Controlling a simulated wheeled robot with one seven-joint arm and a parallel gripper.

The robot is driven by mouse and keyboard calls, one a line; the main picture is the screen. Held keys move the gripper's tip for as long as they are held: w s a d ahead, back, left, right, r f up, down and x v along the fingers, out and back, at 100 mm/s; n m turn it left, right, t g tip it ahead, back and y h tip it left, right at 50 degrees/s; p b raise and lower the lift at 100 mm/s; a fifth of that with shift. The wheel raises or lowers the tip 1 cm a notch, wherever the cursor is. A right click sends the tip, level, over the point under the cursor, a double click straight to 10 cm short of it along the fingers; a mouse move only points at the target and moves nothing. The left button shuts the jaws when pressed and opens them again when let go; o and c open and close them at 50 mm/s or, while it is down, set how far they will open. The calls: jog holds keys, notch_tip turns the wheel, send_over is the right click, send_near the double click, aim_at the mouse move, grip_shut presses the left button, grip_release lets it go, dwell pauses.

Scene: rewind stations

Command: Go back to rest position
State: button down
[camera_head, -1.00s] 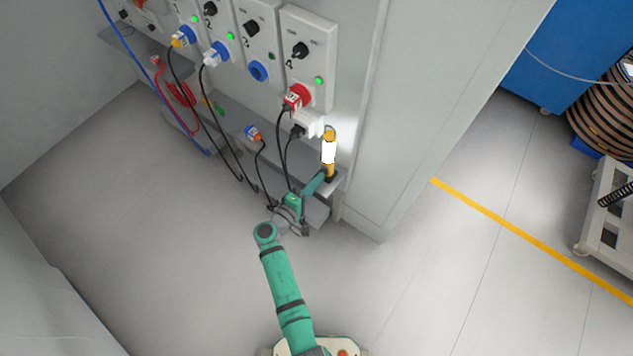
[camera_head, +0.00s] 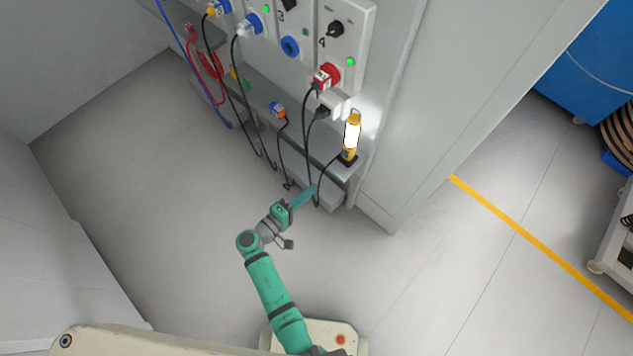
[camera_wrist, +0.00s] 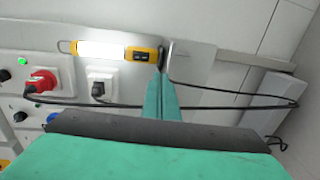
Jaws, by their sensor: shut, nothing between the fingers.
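My gripper (camera_head: 312,190) is at the end of my green arm, in front of and below the shelf at the foot of the panel. In the wrist view its green fingers (camera_wrist: 162,98) are together with nothing between them. A lit yellow work lamp (camera_head: 352,136) stands upright at the right end of the shelf. It also shows in the wrist view (camera_wrist: 105,50), beyond my fingertips, with a black cable running by it.
The wall panel has socket units (camera_head: 341,50) with knobs and green lights. A red plug (camera_head: 326,77) and a white adapter (camera_head: 334,102) sit at the rightmost unit. Black cables hang near my gripper. An orange-blue plug (camera_head: 278,110) lies on the shelf. Floor (camera_head: 150,200) is clear at left.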

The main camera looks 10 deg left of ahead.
jog(key=shift+s+a, duration=0.2)
jog(key=shift+s, duration=0.1)
dwell(0.4)
jog(key=s+d+f+g+y, duration=0.2)
jog(key=s+d+f+y, duration=0.2)
jog(key=s+f, duration=0.45)
jog(key=s+r+m+g+y, duration=0.1)
jog(key=s+m+g+y, duration=0.2)
jog(key=s, duration=0.7)
jog(key=s+d+r+m+t+y, duration=0.1)
jog(key=s+d+r+m+t, duration=0.1)
jog(key=r, duration=1.2)
jog(key=s+d+r+m+t+y, duration=0.2)
jog(key=s+r+m+t, duration=0.3)
jog(key=r, duration=1)
jog(key=shift+s+m, duration=0.3)
jog(key=shift+s, duration=0.9)
